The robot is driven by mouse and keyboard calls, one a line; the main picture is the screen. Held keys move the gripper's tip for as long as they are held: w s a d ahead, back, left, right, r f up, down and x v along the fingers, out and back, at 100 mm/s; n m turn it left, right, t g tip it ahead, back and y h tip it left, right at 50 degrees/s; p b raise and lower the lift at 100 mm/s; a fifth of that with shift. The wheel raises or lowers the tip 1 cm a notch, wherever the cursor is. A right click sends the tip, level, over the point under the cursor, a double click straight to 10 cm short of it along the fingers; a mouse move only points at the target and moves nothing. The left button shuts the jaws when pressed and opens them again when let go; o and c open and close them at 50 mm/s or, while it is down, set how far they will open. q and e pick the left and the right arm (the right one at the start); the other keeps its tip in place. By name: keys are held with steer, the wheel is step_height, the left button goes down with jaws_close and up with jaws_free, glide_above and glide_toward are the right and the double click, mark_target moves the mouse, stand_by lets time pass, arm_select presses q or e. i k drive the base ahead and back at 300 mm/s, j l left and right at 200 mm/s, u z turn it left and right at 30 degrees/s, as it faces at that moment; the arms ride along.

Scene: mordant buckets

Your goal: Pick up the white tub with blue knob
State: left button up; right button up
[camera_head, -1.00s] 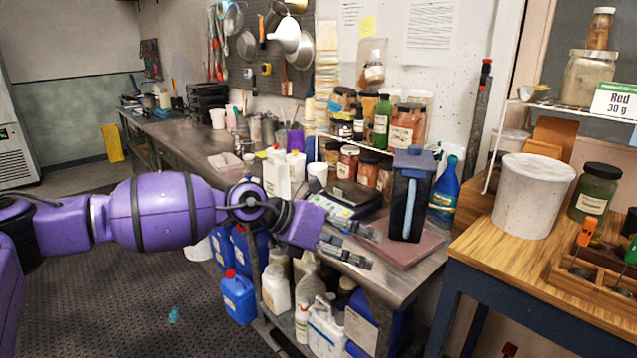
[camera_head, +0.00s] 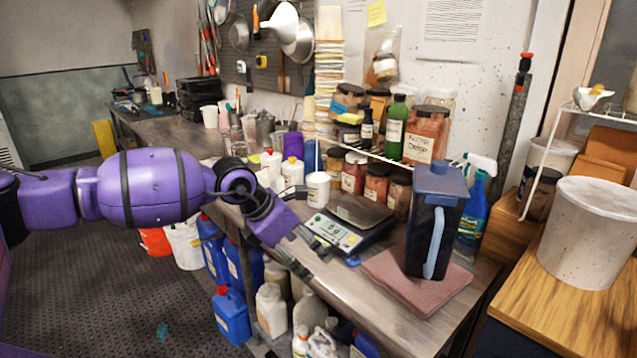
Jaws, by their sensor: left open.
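I cannot make out a blue knob on any white tub. A large white speckled tub (camera_head: 588,235) stands on the wooden table at the right, its flat top showing no knob. A smaller white tub (camera_head: 317,191) stands on the steel bench behind the scale; no blue shows on it. My left gripper (camera_head: 325,275) points down and right at the bench's front edge, in front of the scale. It is open with nothing visible in it, its dark fingers hard to see against the bench. It is apart from both tubs. My right gripper is not in view.
A scale (camera_head: 338,232) and a dark blue jug (camera_head: 434,220) on a reddish slab (camera_head: 390,287) occupy the bench. A spray bottle (camera_head: 474,210) stands behind the jug. Jars crowd the back. White and blue containers (camera_head: 231,315) fill the space below.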

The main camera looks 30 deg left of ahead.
mark_target(318, 190)
steer(key=i+j, duration=0.95)
steer(key=i, duration=0.25)
